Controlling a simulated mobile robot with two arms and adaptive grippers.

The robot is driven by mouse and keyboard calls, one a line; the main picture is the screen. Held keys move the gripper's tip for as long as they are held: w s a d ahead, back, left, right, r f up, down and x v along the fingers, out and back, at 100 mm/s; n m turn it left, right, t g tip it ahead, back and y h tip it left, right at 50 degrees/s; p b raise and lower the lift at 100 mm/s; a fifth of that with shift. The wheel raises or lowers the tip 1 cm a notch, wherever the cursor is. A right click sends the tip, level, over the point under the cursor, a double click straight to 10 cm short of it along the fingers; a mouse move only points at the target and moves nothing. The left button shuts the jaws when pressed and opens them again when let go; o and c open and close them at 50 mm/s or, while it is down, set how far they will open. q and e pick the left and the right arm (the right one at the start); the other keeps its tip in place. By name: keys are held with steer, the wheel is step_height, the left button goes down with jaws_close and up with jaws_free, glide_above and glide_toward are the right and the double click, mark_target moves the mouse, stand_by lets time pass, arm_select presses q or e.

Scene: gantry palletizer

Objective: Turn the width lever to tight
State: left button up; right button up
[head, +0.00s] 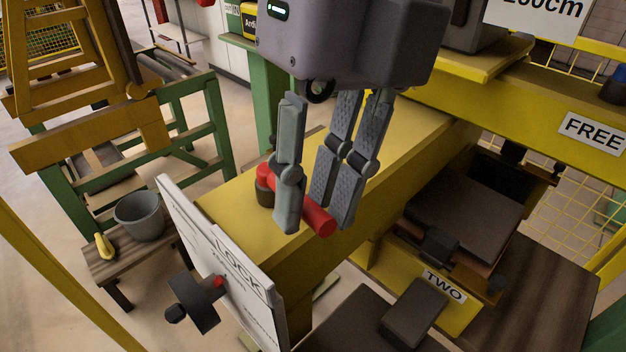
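The red lever (316,217) is a short round bar on a dark pivot (265,192), on top of the yellow beam (405,135). I take it for the width lever; no tight mark can be read beside it. My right gripper (312,220) points down over the lever. One finger is on the left in front of the bar, two are on its right. The bar passes between the fingers, and its near end sticks out at the fingertips. Whether the fingers touch it cannot be told. My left gripper is not in view.
A white board reading LOCK (240,265) stands at the beam's near end, with a dark knob (195,300) in front. A grey bucket (140,216) sits on a wooden stool at left. Dark boxes (468,205) and a TWO label (443,285) are at lower right.

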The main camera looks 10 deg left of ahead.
steer(key=shift+o, duration=1)
steer(key=shift+f, duration=0.1)
step_height(320, 180, up, 12)
steer(key=w+d, duration=0.1)
steer(key=shift+w+d, duration=0.3)
steer(key=shift+f, duration=0.1)
